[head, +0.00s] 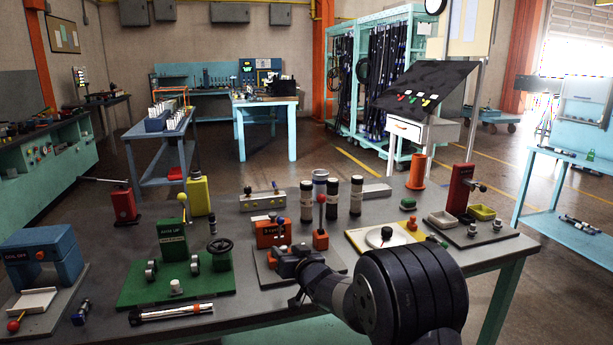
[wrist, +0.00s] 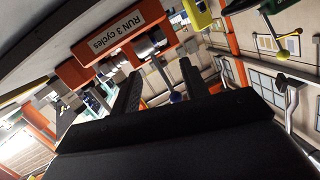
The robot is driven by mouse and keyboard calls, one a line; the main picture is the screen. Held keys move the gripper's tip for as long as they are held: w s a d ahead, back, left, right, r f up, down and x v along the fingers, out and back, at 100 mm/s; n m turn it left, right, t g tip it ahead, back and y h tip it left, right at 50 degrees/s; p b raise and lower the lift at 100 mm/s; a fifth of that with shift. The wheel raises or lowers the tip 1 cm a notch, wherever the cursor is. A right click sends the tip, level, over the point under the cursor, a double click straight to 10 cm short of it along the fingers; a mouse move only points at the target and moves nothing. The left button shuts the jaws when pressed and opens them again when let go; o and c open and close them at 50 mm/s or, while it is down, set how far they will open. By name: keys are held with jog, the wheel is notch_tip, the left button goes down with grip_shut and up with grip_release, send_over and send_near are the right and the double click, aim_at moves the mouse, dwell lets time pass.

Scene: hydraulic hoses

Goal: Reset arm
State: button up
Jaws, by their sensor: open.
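My arm (head: 410,290) reaches over the front of the grey workbench (head: 365,205) from the lower right in the head view. My gripper's jaws show in the wrist view (wrist: 160,72): two dark fingers, apart, with nothing held between them. An orange block labelled "RUN 3 cycles" (wrist: 115,38) is beyond and to the left of the fingers. A metal rod with a blue ball (wrist: 176,97) shows between the fingers. In the head view, an orange unit with levers (head: 272,234) stands just behind my wrist, whose end partly covers the fixture there.
Dark cylinders (head: 306,200) stand mid-bench. A dial plate (head: 385,236) and a red post unit (head: 461,187) are on the right.

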jog(key=shift+f+t+b, duration=0.6)
jog(key=shift+f+b, duration=0.2)
jog(key=shift+b, duration=1.3)
jog(key=shift+y+b, duration=0.3)
jog(key=shift+b, duration=0.05)
jog(key=shift+s+d+b, duration=0.1)
jog(key=shift+b, duration=0.5)
